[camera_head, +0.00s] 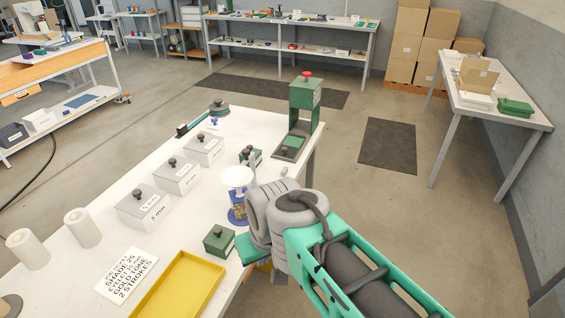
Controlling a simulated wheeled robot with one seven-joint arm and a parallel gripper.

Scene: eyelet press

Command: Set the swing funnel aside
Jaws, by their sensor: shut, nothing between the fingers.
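The swing funnel appears to be the white, round, shallow cup (236,175) near the right edge of the white table. My grey wrist hides the rest. I cannot tell whether the gripper touches the funnel.
A green press (304,105) with a red knob stands at the table's far right corner. Grey lidded boxes (176,178), small green boxes (219,240), a yellow tray (178,289), a printed card (127,274) and white rolls (82,228) occupy the table. Bare tabletop lies left of the funnel.

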